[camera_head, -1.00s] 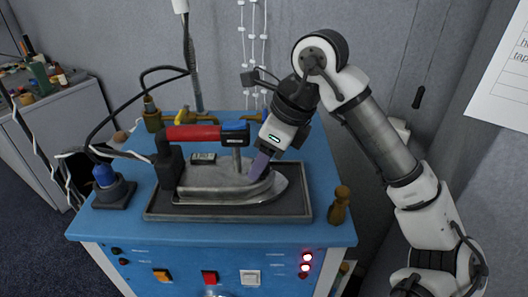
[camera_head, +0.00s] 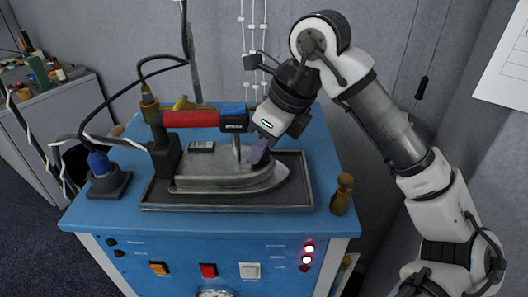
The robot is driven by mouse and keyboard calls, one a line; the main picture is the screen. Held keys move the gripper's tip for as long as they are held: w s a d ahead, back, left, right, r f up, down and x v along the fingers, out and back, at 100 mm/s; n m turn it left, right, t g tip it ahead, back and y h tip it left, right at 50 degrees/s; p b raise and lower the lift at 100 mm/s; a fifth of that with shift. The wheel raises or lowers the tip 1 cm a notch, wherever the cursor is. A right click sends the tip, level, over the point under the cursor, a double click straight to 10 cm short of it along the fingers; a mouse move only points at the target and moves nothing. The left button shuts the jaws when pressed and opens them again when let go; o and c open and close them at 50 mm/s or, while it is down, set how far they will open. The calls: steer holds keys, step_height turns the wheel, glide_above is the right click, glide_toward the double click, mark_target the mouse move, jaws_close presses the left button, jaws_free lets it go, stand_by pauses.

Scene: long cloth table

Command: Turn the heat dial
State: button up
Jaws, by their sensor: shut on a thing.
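The large iron (camera_head: 225,182) has a grey metal body, a red handle (camera_head: 190,119) and a dark rear block. It rests flat on a dark tray (camera_head: 295,170) with its nose to the right. My gripper (camera_head: 260,154) reaches down from the upper right, its purple fingers at the top of the iron just right of the handle's front post. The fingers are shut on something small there. They hide it, and I cannot see a dial's face or markings; its place fits the heat dial.
The blue cabinet (camera_head: 105,208) has buttons, lit red lamps (camera_head: 308,249) and a partly cut-off white gauge (camera_head: 216,293) on its front. A wooden peg figure (camera_head: 341,195) stands right of the tray. A blue-topped knob on a black base (camera_head: 107,176) stands left. Black cables hang behind.

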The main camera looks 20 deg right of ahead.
steer(key=shift+m+b, duration=0.3)
steer(key=shift+m, duration=0.3)
steer(key=o, duration=1)
steer(key=shift+s+r, duration=0.1)
steer(key=shift+r, duration=0.05)
steer(key=v, duration=0.4)
steer(key=b+v, duration=0.1)
steer(key=v, duration=0.8)
steer(key=shift+s+a+r, duration=0.15)
steer(key=shift+a+r, duration=0.05)
steer(key=shift+r, duration=0.15)
steer(key=shift+s+f, duration=0.1)
